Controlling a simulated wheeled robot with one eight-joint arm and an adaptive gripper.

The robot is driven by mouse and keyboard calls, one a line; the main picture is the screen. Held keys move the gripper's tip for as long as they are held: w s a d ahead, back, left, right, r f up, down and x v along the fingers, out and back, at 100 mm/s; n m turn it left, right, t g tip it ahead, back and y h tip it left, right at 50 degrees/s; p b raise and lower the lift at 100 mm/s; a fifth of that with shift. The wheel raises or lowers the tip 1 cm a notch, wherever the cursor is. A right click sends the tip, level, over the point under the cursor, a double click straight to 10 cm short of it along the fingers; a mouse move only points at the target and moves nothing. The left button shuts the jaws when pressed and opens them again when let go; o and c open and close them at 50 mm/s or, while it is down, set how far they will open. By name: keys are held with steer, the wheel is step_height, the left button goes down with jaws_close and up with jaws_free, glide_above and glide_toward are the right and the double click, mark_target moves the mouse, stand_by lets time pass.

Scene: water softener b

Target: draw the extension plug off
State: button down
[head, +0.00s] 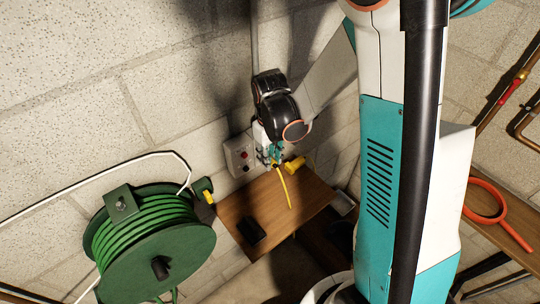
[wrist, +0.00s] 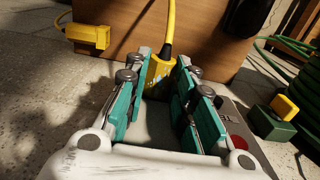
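A yellow plug (wrist: 159,75) with a yellow cable stands between my fingertips, against a grey socket panel (wrist: 228,118). The fingers hide its sides, and I cannot tell whether they press on it. My gripper (wrist: 163,66) points at the panel. In the head view my gripper (head: 272,155) is at the wall beside the socket panel (head: 240,155), and the yellow cable (head: 284,187) hangs below it. The frames do not show which plug is the extension's.
A green block with a yellow part (wrist: 277,115) is at the right, near the green cable reel (head: 150,245). A wooden board (head: 300,198) carries a black object (head: 251,231).

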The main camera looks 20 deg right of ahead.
steer(key=shift+s+d, duration=0.15)
steer(key=shift+s, duration=0.35)
stand_by(0.3)
steer(key=s, duration=0.2)
steer(key=s+d+b, duration=0.1)
steer(key=s, duration=0.1)
steer(key=shift+s+d+r, duration=0.1)
steer(key=shift+s+d, duration=0.1)
steer(key=shift+r, duration=0.15)
stand_by(0.4)
